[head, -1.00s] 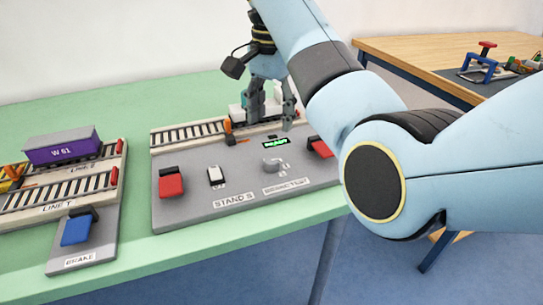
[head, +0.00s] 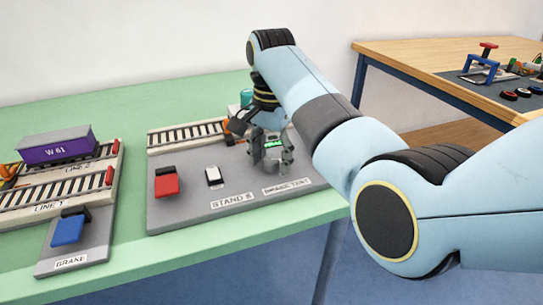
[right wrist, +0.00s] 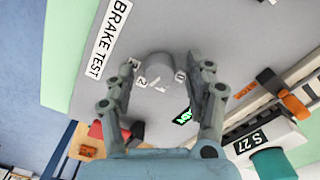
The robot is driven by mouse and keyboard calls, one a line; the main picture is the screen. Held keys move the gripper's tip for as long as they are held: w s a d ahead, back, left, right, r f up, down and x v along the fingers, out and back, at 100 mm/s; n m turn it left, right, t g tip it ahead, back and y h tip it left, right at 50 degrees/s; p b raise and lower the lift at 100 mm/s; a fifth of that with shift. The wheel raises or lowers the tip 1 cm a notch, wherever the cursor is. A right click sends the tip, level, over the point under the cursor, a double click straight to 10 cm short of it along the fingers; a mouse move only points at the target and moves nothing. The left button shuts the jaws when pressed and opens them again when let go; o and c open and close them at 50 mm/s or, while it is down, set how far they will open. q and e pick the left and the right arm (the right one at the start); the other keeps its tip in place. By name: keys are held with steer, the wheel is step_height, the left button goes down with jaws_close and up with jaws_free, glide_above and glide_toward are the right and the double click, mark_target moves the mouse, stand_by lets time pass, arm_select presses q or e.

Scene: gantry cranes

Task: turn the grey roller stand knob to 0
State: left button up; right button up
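The grey roller stand knob (right wrist: 158,66) stands on the grey panel of the roller stand (head: 220,180), beside the BRAKE TEST label (right wrist: 108,38). In the right wrist view a 0 mark (right wrist: 180,76) is on its right and a 2 mark (right wrist: 141,82) at its lower left. I cannot tell for sure where the knob points. My right gripper (head: 272,162) is low over the panel and hides the knob in the head view. In the right wrist view its fingers (right wrist: 160,70) are open, one on each side of the knob, with gaps visible. My left gripper is not in view.
A lit green display (right wrist: 183,117) is close to the right gripper. A red switch (head: 167,182) and a white switch (head: 214,176) are on the panel's left. A blue brake switch (head: 68,229) and purple wagon (head: 60,148) stand further left. A wooden table (head: 420,62) is behind.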

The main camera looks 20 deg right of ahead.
jaws_close()
steer(key=shift+r+n+p, duration=0.15)
steer(key=shift+n+p, duration=0.15)
steer(key=shift+p, duration=0.4)
steer(key=n+p, duration=0.4)
steer(key=p, duration=0.2)
steer(key=shift+r+n, duration=0.15)
steer(key=shift+n, duration=0.25)
steer(key=shift+n+p, duration=0.85)
steer(key=shift+n, duration=0.05)
steer(key=n+p, duration=0.1)
steer(key=n, duration=0.1)
steer(key=shift+n+p, duration=0.3)
steer(key=shift+p, duration=0.05)
steer(key=n+p, duration=0.1)
steer(key=n, duration=0.1)
steer(key=shift+f+n, duration=0.2)
steer(key=shift+n, duration=0.2)
steer(key=n+p, duration=0.1)
steer(key=n, duration=0.2)
steer(key=shift+a+n, duration=0.1)
steer(key=shift+n, duration=0.2)
steer(key=shift+f+n+p, duration=0.1)
steer(key=shift+n+p, duration=0.5)
steer(key=shift+n, duration=1.2)
